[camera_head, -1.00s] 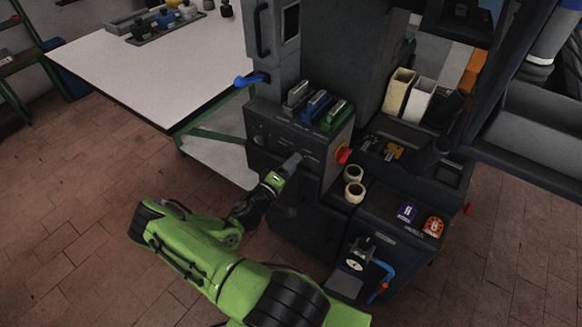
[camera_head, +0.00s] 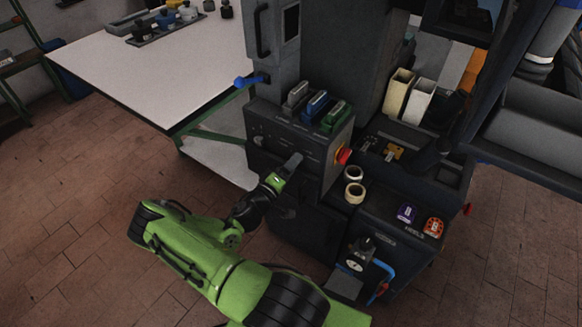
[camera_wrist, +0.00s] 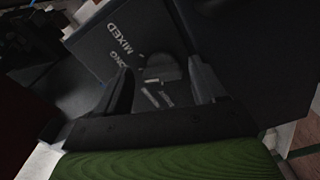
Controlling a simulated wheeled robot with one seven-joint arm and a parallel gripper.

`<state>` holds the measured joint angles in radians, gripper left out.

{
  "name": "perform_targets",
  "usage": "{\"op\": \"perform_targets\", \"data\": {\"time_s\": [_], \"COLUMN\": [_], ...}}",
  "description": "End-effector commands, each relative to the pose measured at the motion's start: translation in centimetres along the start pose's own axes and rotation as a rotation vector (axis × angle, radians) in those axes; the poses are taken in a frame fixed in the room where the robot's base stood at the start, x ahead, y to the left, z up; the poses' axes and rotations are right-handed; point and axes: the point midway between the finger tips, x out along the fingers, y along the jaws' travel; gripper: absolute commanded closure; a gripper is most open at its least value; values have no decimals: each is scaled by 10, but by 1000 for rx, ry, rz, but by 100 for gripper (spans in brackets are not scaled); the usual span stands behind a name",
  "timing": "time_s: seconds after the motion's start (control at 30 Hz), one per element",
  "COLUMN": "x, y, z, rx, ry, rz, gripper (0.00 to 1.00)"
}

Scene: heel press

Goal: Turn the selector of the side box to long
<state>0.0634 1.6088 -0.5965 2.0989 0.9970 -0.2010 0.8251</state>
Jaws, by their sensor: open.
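The dark side box (camera_head: 258,130) stands at the left of the machine, with small pale markings on its front. My gripper (camera_head: 295,160) is at that front, and its fingers cover part of it. In the wrist view my gripper (camera_wrist: 163,85) is open, one finger on each side of a dark rounded knob, which looks like the selector (camera_wrist: 160,68). Whether the fingers touch it cannot be told. The word MIXED (camera_wrist: 121,39) shows above the knob, and a second word, partly hidden and hard to read, is to its left.
Grey, blue and green blocks (camera_head: 317,105) sit on top of the box. A red knob (camera_head: 343,155) sticks out at its right, near two cream rolls (camera_head: 354,182). A blue handle (camera_head: 250,80) is above left.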

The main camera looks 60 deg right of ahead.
Motion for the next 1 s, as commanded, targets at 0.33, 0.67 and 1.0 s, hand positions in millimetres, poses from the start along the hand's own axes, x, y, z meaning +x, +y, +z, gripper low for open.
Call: {"op": "perform_targets", "data": {"time_s": [0.33,0.67,1.0], "x": [0,0,0], "y": [-3,1,3], "z": [0,0,-1], "rx": [3,-354,-978], "ry": [0,-1,0], "rz": [-9,-10,-8], "gripper": [26,26,26]}}
